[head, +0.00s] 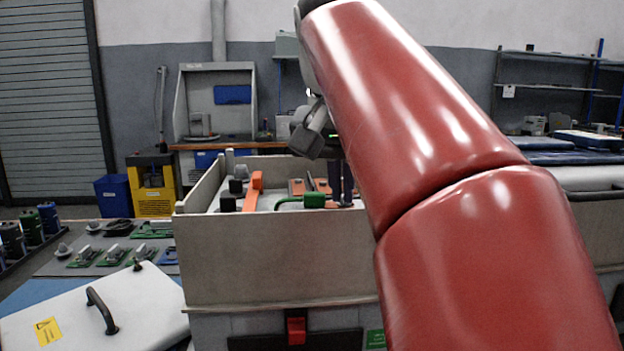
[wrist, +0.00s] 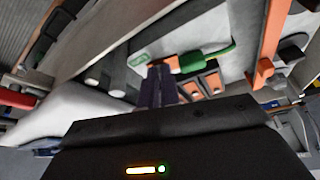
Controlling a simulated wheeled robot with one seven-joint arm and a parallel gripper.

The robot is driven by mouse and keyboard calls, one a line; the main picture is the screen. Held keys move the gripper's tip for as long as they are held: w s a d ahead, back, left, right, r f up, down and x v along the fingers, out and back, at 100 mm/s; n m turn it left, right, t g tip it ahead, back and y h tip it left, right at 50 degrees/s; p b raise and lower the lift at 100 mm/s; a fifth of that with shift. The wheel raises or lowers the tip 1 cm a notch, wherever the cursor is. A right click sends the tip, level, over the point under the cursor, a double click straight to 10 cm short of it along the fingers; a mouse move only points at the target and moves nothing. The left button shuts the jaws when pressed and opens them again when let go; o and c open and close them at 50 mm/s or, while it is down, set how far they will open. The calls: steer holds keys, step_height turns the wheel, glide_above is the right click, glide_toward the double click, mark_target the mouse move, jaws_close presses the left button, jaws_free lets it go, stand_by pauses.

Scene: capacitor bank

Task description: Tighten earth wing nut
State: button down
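My gripper (head: 341,192) reaches down into an open pale box (head: 275,260). Its two dark fingers are close together in the wrist view (wrist: 161,72). I cannot tell whether a small part sits between their tips. No wing nut can be made out; the fingertips hide the spot they point at. A green block (head: 314,200) with a green lead lies left of the fingers in the head view. It shows right of them in the wrist view (wrist: 205,57).
An orange bar (head: 254,190) and black-capped posts (head: 228,203) stand inside the box, left of the fingers. The box walls rise around my gripper. A white cover with a black handle (head: 103,310) lies on the bench at left, near several green-based parts (head: 85,257).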

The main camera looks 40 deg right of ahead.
steer(key=shift+w+r+m, duration=0.1)
steer(key=shift+w+m, duration=0.05)
steer(key=shift+m, duration=0.35)
steer(key=c, duration=1.6)
jaws_free()
